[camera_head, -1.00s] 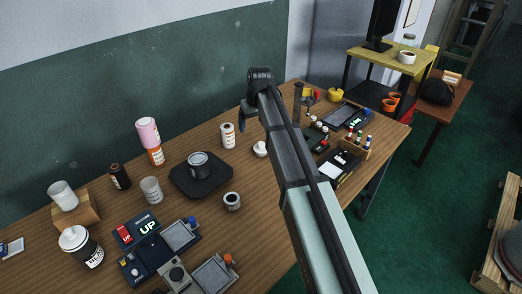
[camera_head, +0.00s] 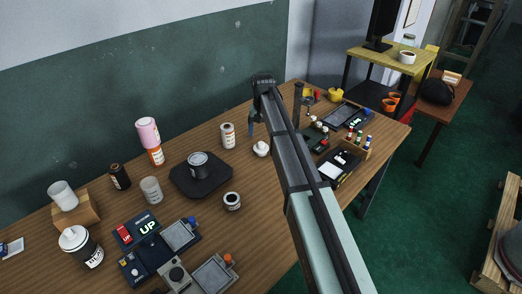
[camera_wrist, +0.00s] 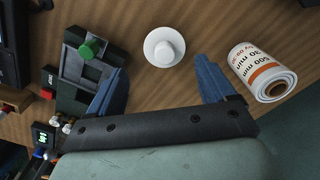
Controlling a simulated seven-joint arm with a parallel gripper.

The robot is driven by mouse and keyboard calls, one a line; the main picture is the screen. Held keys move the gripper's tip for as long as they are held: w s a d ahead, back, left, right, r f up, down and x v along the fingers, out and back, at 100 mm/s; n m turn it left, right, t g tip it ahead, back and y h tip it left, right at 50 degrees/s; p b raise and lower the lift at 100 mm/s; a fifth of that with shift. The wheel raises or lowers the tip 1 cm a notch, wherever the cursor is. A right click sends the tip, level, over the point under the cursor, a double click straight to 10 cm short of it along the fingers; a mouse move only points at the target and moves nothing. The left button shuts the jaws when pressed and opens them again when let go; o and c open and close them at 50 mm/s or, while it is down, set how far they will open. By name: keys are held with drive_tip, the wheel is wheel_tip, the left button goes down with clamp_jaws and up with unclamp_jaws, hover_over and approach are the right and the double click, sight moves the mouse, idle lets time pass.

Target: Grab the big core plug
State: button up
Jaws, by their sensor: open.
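A round white plug with a wide flange and a raised knob, which looks like the big core plug (camera_wrist: 165,47), sits on the wooden table in the wrist view. In the head view the white plug (camera_head: 261,149) stands just left of my arm. My gripper (camera_wrist: 161,68) is open and empty, its two blue fingers spread. The plug lies just beyond the fingertips, roughly centred between them, and touches neither. In the head view only part of my gripper (camera_head: 254,128) shows, near the plug; the rest is behind the arm.
A white roll with an orange band (camera_wrist: 264,73) stands close to the right finger. A dark device with a green knob (camera_wrist: 89,49) is close to the left finger. In the head view a black plate (camera_head: 215,185) carrying a can and a small cup (camera_head: 232,201) are left of the plug.

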sight(261, 143)
wheel_tip(261, 143, down, 4)
drive_tip(key=shift+r, duration=0.15)
drive_tip(key=shift+w+a+f, duration=0.1)
drive_tip(key=shift+a+f, duration=0.05)
drive_tip(key=shift+f, duration=1.2)
drive_tip(key=shift+w+a+f, duration=0.1)
drive_tip(key=shift+a+f, duration=0.05)
drive_tip(key=shift+f, duration=1.2)
drive_tip(key=c, duration=0.8)
drive_tip(key=shift+c, duration=0.2)
drive_tip(key=shift+r, duration=0.2)
